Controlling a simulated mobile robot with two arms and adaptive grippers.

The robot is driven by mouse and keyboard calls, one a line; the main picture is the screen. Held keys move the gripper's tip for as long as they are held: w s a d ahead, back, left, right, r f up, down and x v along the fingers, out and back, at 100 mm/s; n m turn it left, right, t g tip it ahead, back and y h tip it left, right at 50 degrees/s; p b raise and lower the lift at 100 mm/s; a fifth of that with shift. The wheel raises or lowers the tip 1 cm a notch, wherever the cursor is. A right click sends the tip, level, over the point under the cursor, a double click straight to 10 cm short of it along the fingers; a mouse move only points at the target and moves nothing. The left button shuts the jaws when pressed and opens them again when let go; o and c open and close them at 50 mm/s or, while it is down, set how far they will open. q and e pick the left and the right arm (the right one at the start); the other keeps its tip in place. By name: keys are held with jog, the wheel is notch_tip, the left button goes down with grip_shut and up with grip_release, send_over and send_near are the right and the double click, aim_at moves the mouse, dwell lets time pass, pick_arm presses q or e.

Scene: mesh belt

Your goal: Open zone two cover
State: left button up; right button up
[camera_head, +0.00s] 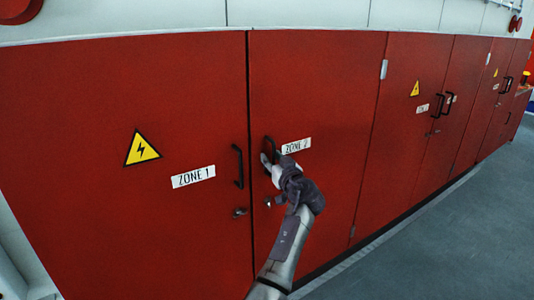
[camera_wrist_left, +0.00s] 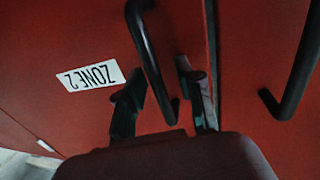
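The zone 2 cover (camera_head: 320,80) is a red door panel, closed flush with its neighbours. Its white ZONE 2 label (camera_head: 296,145) sits right of the black bar handle (camera_head: 270,146). My left gripper (camera_head: 268,162) is at this handle. In the left wrist view the same handle (camera_wrist_left: 148,50) runs down between the two fingers of the gripper (camera_wrist_left: 160,90), with a gap showing on each side, so the fingers are open around it. The label also shows there, rotated (camera_wrist_left: 90,76). My right gripper is not in view.
The zone 1 door (camera_head: 80,100), with its own black handle (camera_head: 238,166) and a yellow warning sign (camera_head: 141,149), adjoins on the left. A lock (camera_head: 268,201) sits below the zone 2 handle. More red doors (camera_head: 415,130) run right. Grey floor (camera_head: 450,240) is clear.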

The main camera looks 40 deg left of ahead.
pick_arm(q)
jog(key=shift+d+r, duration=0.1)
jog(key=shift+d, duration=0.15)
jog(key=shift+s, duration=0.1)
jog(key=shift+c, duration=0.7)
grip_shut()
